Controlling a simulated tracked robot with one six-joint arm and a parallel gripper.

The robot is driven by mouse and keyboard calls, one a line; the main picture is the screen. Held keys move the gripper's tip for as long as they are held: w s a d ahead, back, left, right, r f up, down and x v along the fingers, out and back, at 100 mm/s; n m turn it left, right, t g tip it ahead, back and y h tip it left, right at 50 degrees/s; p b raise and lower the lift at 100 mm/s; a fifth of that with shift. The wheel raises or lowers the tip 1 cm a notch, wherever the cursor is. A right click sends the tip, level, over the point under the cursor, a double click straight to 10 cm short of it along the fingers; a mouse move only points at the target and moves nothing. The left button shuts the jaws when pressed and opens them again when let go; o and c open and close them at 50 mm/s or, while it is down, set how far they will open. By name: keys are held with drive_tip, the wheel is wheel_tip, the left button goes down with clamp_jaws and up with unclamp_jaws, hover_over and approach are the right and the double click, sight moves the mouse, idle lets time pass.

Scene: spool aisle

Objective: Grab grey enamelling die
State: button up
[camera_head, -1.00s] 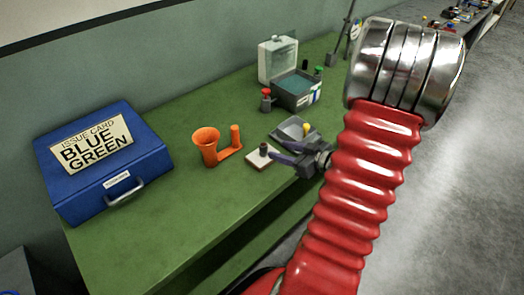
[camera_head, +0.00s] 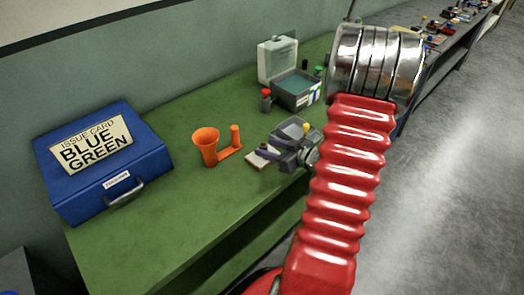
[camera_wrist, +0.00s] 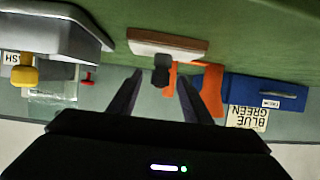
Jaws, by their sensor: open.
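A small dark grey piece (camera_wrist: 161,72), which looks like the grey enamelling die, stands on a white block with a brown edge (camera_wrist: 168,44); the wrist view is upside down. In the head view the block (camera_head: 256,163) lies near the bench's front edge, and my gripper largely hides the grey piece. My gripper (camera_head: 268,151) is open and low over the block. In the wrist view its two fingers (camera_wrist: 159,78) point toward the grey piece, which appears between their tips. I cannot tell whether they touch it.
An orange funnel stand (camera_head: 207,148) is left of the block. A blue case (camera_head: 105,165), a red-capped piece (camera_head: 266,100) and an open grey box (camera_head: 297,92) stand farther off.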

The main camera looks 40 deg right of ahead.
sight(266, 148)
drive_tip(key=shift+x, duration=1.55)
drive_tip(key=shift+a, duration=0.1)
drive_tip(key=shift+c, duration=0.3)
clamp_jaws()
drive_tip(key=shift+r, duration=0.1)
drive_tip(key=shift+r, duration=4.95)
